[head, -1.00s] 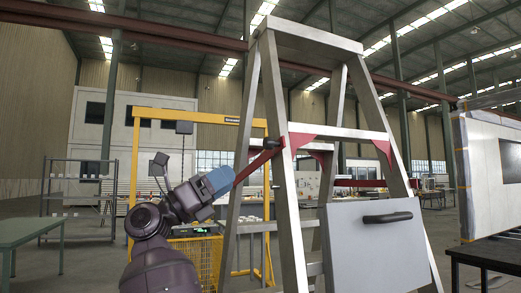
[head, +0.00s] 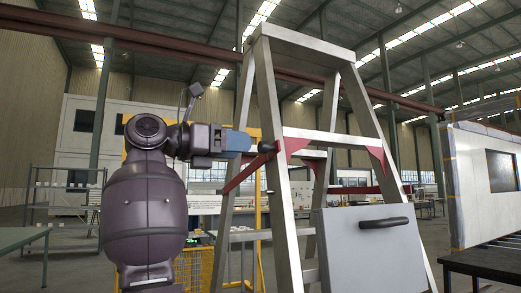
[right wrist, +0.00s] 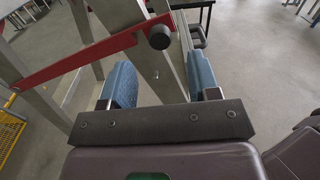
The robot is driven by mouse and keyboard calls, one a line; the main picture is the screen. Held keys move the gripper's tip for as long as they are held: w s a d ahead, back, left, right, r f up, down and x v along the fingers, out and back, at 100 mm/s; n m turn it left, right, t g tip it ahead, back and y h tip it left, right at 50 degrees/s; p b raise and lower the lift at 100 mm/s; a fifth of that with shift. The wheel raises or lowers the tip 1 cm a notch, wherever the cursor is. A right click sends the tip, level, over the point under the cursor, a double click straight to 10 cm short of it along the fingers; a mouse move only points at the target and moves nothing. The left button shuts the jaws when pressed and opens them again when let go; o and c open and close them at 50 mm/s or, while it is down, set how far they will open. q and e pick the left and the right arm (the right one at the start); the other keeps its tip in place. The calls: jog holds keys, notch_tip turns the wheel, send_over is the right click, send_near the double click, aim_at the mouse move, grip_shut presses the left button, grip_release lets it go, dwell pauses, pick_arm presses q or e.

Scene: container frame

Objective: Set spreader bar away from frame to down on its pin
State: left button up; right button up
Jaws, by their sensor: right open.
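A metal A-frame stepladder (head: 270,95) stands in the middle of the head view. Its red spreader bar (head: 247,173) slants down to the left from the near leg toward a rear leg. A dark round knob (head: 267,147) is at the bar's upper end; the right wrist view shows the bar (right wrist: 95,53) and knob (right wrist: 159,37) too. My right gripper (head: 248,142) is level, just left of the knob. Its blue fingers (right wrist: 160,85) are apart and empty, with the knob beyond them, between their lines. I cannot tell whether the bar rests on its pin. My left gripper is not in view.
A grey panel with a black handle (head: 384,222) is on the ladder's front right. A yellow frame (head: 258,210) stands behind my arm. A green table (head: 22,238) is at left, a dark table (head: 485,264) at right.

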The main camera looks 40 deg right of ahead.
aim_at(260, 149)
jog(key=shift+x, duration=3.05)
jog(key=shift+c, duration=0.5)
grip_shut()
